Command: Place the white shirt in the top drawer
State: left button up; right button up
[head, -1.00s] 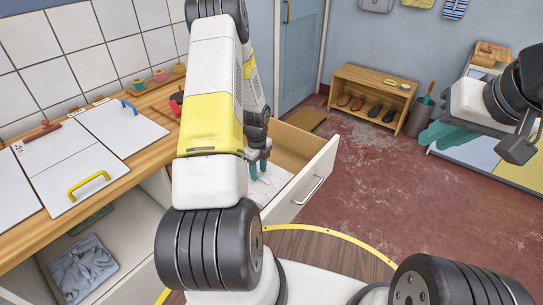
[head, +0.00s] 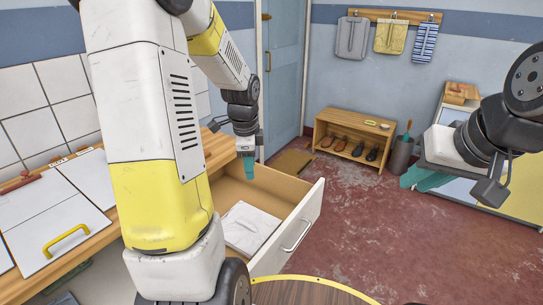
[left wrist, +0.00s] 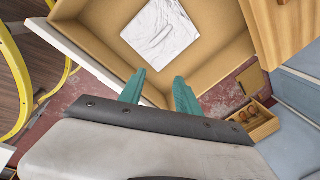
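The white shirt (head: 250,226) lies folded flat inside the open top drawer (head: 300,218). In the left wrist view the shirt (left wrist: 160,33) rests on the drawer floor with wood showing around it, apart from my fingers. My left gripper (head: 250,172) is above the drawer, over its far part. In the left wrist view its two teal fingertips (left wrist: 158,88) are spread apart with nothing between them. My right gripper (head: 425,180) is at the right of the head view, away from the drawer. Its teal fingers are partly hidden by the wrist, so its opening is unclear.
A wooden counter (head: 90,250) with white panels and a yellow handle (head: 66,232) runs along the left. A shoe rack (head: 353,135) and a grey bin (head: 401,156) stand at the back wall. The red floor between is free. A round table edge (head: 310,290) is in front.

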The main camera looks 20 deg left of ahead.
pick_arm(q)
jog(key=s+d+r+n+t+h, duration=0.1)
jog(key=s+d+r+n+t, duration=0.1)
jog(key=s+d+r+n, duration=0.2)
jog(key=s+d+r+n+t+h, duration=0.1)
jog(key=s+d+r+n, duration=0.4)
jog(key=s+r+n, duration=0.5)
jog(key=s+r+t, duration=0.1)
jog(key=s, duration=0.4)
jog(key=shift+d+r, duration=0.15)
jog(key=shift+r, duration=0.1)
